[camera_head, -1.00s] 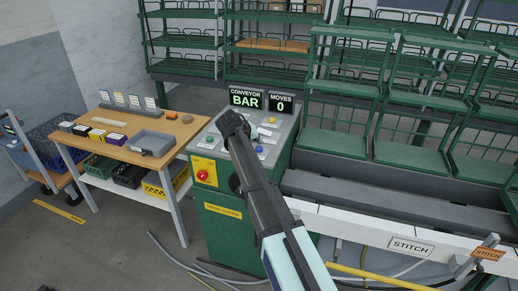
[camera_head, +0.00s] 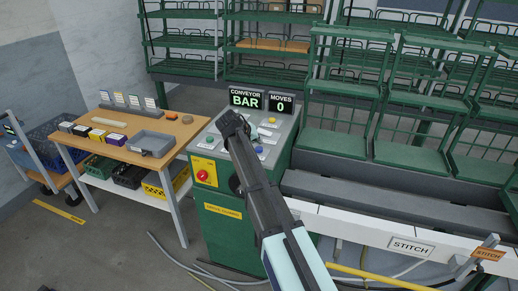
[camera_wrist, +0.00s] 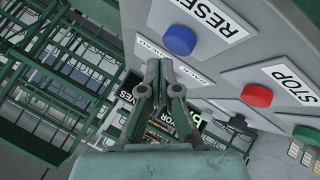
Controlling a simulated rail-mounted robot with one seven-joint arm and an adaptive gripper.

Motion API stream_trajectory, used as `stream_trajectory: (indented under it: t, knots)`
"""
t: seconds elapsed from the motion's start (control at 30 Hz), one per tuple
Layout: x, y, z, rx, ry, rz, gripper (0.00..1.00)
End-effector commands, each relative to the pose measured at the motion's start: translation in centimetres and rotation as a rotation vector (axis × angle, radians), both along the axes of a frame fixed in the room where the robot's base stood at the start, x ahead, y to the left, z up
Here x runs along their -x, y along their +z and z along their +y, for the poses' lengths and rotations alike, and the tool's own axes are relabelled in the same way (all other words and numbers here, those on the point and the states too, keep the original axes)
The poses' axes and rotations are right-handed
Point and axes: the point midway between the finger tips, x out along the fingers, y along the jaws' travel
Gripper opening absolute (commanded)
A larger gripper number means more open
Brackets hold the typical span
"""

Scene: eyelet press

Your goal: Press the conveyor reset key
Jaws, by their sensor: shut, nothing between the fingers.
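The reset key is a round blue button (camera_wrist: 179,40) beside a white label reading RESET (camera_wrist: 212,17) on the grey control panel (camera_wrist: 222,72). In the head view a blue button (camera_head: 259,149) shows on the panel, just right of my arm. My gripper (camera_wrist: 160,72) is shut and empty. In the wrist view its fingertips are just left of and below the blue button, with a gap between them in the picture. I cannot tell how high the tips are above the panel. In the head view my arm hides part of the panel.
A red button (camera_wrist: 256,95) labelled STOP and a green button (camera_wrist: 307,133) sit on the same panel. A red knob (camera_head: 202,176) is on the yellow front plate. The display (camera_head: 246,98) reads CONVEYOR BAR, MOVES 0. A wooden table (camera_head: 170,132) stands at left, the conveyor (camera_head: 370,195) at right.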

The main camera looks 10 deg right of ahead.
Motion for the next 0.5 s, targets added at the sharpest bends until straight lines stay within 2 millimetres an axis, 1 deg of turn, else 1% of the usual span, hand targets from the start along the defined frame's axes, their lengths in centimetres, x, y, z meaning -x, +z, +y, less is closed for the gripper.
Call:
stream_trajectory:
  t: [0.27,0.5]
  knots:
    - [0.00,-0.86,-0.01,0.000,0.000,0.000,0.00]
    - [0.00,-0.85,0.00,0.000,0.000,0.000,0.00]
